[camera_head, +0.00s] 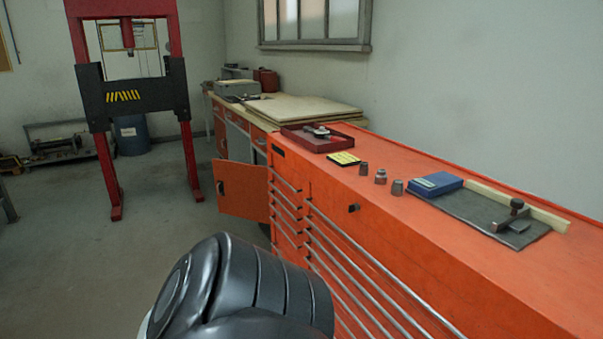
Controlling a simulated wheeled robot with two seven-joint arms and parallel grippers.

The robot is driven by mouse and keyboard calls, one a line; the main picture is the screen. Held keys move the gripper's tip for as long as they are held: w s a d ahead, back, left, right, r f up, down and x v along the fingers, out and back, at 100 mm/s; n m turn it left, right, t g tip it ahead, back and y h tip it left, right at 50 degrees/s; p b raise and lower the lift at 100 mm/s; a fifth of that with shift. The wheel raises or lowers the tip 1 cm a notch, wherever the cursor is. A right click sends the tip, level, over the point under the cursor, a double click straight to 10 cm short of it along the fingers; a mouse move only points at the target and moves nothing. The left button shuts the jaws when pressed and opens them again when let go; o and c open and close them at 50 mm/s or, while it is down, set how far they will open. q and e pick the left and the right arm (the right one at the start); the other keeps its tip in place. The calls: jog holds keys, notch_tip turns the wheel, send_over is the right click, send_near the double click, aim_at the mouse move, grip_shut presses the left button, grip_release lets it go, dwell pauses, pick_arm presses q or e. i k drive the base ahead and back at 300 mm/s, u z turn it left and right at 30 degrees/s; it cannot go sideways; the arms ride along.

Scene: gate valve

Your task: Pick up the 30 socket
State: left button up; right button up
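No size marking is readable, so I cannot tell which one is the 30 socket. A thick black arm link (250,290) of mine fills the bottom of the head view, in front of the cabinet drawers. Neither of my grippers shows.
A red tray (291,138) holding a tool, a yellow-black card (343,159), a blue box (436,184) and a grey mat (478,222) flank the sockets. An orange door (243,191) hangs open. A red press (180,80) stands left. Floor between is clear.

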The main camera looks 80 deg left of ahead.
aim_at(381, 177)
jog(key=u, duration=2.5)
